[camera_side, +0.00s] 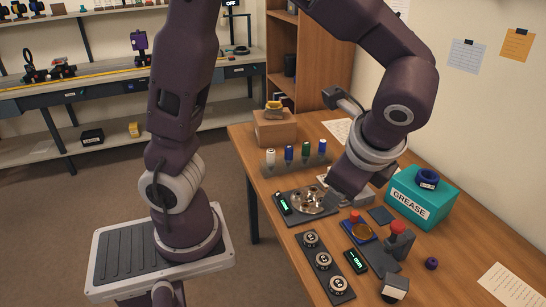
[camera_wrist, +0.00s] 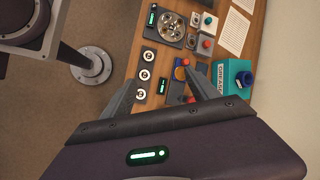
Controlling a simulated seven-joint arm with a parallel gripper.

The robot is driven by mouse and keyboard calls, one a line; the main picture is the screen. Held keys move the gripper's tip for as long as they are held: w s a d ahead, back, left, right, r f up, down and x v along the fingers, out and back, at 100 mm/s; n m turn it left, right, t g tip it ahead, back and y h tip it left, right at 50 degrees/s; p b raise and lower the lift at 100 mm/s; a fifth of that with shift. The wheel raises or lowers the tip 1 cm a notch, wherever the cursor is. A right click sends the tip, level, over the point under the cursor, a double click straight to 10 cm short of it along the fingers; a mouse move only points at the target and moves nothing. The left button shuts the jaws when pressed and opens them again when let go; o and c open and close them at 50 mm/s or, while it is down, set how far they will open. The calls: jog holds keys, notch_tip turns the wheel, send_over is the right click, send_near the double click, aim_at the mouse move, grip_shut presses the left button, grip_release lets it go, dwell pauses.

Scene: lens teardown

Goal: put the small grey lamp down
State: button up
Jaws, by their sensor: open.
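My gripper (camera_side: 345,188) hangs over the middle of the wooden table, close to the round metal plate with several holes. In the wrist view my gripper (camera_wrist: 161,78) has its fingers spread wide, with nothing visible held between them. I cannot pick out the small grey lamp for certain. A small grey block with a pale face (camera_side: 395,288) at the near edge of the side view may be it; it stands on the table, apart from my gripper. That block does not show in the wrist view.
The round metal plate (camera_side: 308,201), a strip of three dials (camera_side: 323,261), a green-lit display (camera_side: 356,262) and a red-topped device (camera_side: 398,240) crowd the near table. A teal grease box (camera_side: 423,203) stands at right. Bare wood lies at the front right.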

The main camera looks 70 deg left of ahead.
jog(key=s+a+r+n+t+h, duration=0.1)
jog(key=s+r+n+t+h, duration=0.1)
jog(key=s+n, duration=0.4)
jog(key=s+a+r+n+t+h, duration=0.1)
jog(key=s+a+r+n+h, duration=0.1)
jog(key=s+n, duration=0.4)
jog(key=shift+s+a+r+t+h, duration=0.15)
jog(key=shift+s+r+t+h, duration=0.2)
jog(key=shift+r+h, duration=0.65)
jog(key=shift+w+r, duration=0.1)
jog(key=shift+r, duration=0.1)
